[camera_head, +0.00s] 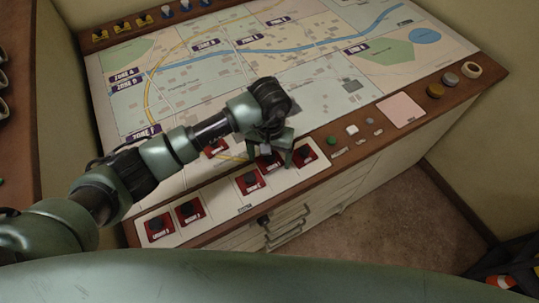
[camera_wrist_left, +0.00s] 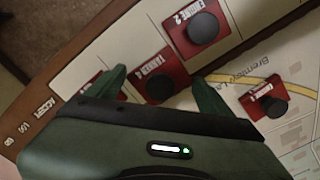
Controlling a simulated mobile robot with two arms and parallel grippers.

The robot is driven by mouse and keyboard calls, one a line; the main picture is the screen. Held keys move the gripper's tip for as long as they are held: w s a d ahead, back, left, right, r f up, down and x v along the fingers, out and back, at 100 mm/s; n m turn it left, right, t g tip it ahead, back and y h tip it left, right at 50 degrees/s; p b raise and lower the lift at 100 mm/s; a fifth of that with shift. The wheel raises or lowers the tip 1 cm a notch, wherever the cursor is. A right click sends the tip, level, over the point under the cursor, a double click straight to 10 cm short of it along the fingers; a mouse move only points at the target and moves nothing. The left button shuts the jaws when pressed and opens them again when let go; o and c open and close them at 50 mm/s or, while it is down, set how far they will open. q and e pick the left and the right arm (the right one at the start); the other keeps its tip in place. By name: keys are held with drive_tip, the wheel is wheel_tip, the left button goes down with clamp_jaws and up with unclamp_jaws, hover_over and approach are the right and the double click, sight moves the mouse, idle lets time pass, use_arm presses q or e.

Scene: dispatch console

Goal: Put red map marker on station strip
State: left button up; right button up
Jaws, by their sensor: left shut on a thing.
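The station strip (camera_head: 222,198) is the pale band along the console's front edge, with several red map markers with black knobs. One red marker (camera_head: 215,148) is on the map near the strip.
The map (camera_head: 300,90) with purple zone labels fills the console top. Yellow and blue-white pieces (camera_head: 143,22) line the back-left edge. A green button (camera_head: 332,141), a pink pad (camera_head: 400,110) and round knobs (camera_head: 451,79) are on the front-right rim. Drawers (camera_head: 290,215) are below.

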use_arm(q)
drive_tip(key=shift+f, duration=0.55)
use_arm(e)
drive_tip(key=shift+d+r, duration=0.1)
drive_tip(key=shift+r, duration=0.05)
drive_tip(key=shift+d, duration=0.1)
use_arm(q)
drive_tip(key=shift+f+b, duration=0.2)
drive_tip(key=shift+b, duration=0.1)
drive_tip(key=o, duration=1.3)
drive_tip(key=shift+r, duration=0.1)
drive_tip(key=shift+o, duration=0.2)
use_arm(e)
drive_tip(key=shift+d+f, duration=0.15)
drive_tip(key=shift+f, duration=0.05)
